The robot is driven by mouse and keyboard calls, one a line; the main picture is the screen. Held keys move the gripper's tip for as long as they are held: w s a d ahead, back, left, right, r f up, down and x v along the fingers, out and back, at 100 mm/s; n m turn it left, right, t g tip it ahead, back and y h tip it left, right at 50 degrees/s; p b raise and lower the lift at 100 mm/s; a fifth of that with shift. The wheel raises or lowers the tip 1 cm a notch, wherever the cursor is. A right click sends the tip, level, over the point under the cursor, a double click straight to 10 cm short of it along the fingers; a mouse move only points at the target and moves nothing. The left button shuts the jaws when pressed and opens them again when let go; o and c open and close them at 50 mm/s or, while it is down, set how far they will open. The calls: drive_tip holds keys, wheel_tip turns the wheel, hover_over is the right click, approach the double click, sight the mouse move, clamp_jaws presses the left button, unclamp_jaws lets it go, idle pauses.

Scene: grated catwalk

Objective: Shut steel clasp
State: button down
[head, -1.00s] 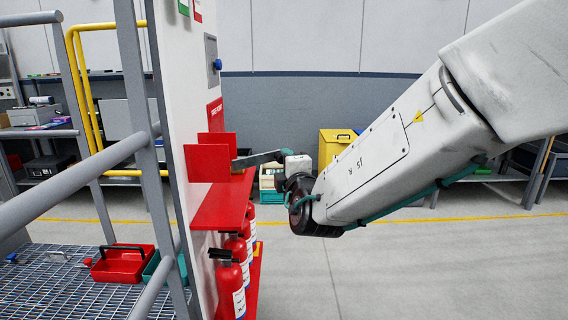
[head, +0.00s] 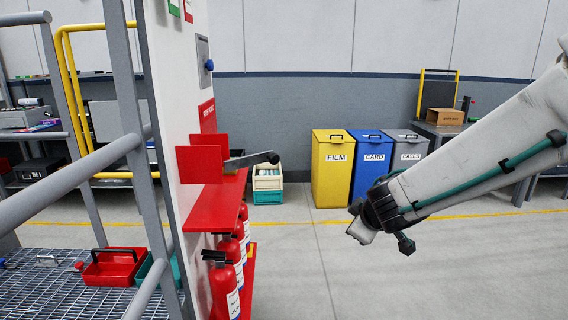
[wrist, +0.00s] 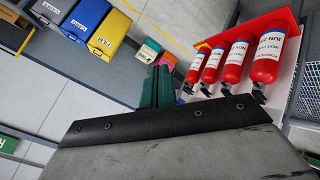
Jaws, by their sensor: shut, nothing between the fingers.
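The steel clasp (head: 252,160) is a grey lever with a dark rounded end. In the head view it sticks out to the right from between red plates (head: 200,164) above a red shelf. My arm's wrist is well to the right of the lever and lower in the picture, apart from it. My gripper (wrist: 158,88) shows in the wrist view as teal fingers close together, with nothing between them. The fingers cannot be made out in the head view. The clasp is not seen in the wrist view.
Red fire extinguishers (head: 226,285) hang under the red shelf (head: 217,205). Yellow, blue and grey bins (head: 332,175) stand at the back wall beside stacked crates (head: 267,185). A grey railing (head: 75,178) and grating with a red tray (head: 114,266) lie left. The middle floor is clear.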

drive_tip(key=s+a+m+y, duration=0.2)
drive_tip(key=s+a+y, duration=0.1)
drive_tip(key=a+y, duration=0.15)
drive_tip(key=t+y, duration=0.5)
drive_tip(key=y, duration=0.2)
approach(276, 159)
drive_tip(key=shift+m+h, duration=0.25)
drive_tip(key=shift+m, duration=0.05)
drive_tip(key=x, duration=0.7)
drive_tip(key=shift+r, duration=0.15)
drive_tip(key=shift+a+g, duration=0.1)
drive_tip(key=shift+g, duration=0.2)
